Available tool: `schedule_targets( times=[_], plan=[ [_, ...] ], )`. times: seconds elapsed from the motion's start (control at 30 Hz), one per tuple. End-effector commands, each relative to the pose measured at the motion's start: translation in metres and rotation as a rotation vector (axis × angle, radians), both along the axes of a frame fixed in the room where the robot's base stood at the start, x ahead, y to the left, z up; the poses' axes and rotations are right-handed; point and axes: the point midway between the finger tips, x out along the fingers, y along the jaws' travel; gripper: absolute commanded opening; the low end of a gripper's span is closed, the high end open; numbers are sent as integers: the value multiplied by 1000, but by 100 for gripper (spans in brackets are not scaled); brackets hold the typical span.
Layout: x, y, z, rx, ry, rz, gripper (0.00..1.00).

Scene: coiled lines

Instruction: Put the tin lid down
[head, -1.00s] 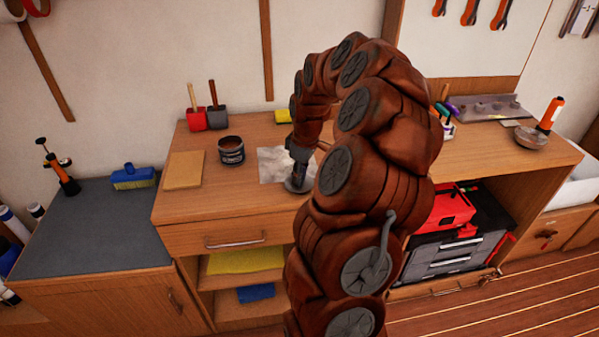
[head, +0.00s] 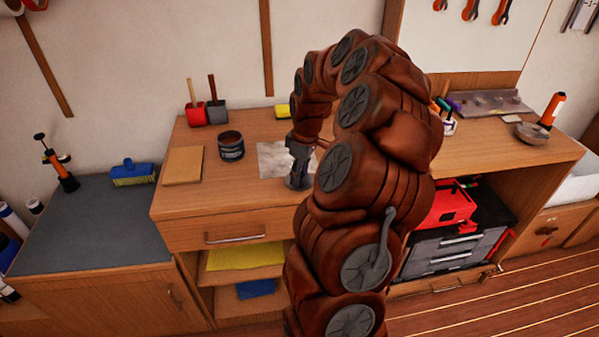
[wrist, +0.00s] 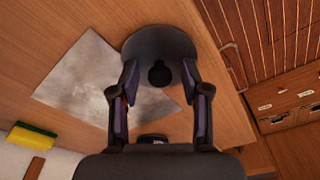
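The tin lid (wrist: 160,42) is a dark round disc with a small black knob. In the head view my gripper (head: 299,168) is over the lid (head: 296,184), near the worktop's front edge; my arm hides part of that area. A dark open tin (head: 231,152) stands on the worktop to the left.
A tan board (head: 183,166) lies left of the tin. Red and grey handled tools (head: 205,113) stand at the back. A yellow sponge (wrist: 32,138) lies beyond the sheet. A metal bowl (head: 532,133) and an orange-black tool (head: 550,109) are on the right.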

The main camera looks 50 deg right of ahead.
Motion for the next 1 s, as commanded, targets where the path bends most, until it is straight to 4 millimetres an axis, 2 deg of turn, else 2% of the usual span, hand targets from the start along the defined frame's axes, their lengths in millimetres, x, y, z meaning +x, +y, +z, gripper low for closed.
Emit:
schedule_targets(
  times=[0.27, 0.47, 0.8, 1.0],
  plan=[
    [0, 0, 1, 0, 0, 0, 47],
    [1, 0, 16, -1, -3, 1, 47],
    [-6, -4, 79, -5, -5, -2, 47],
    [-10, -5, 109, -3, -2, 0, 47]
  ],
)
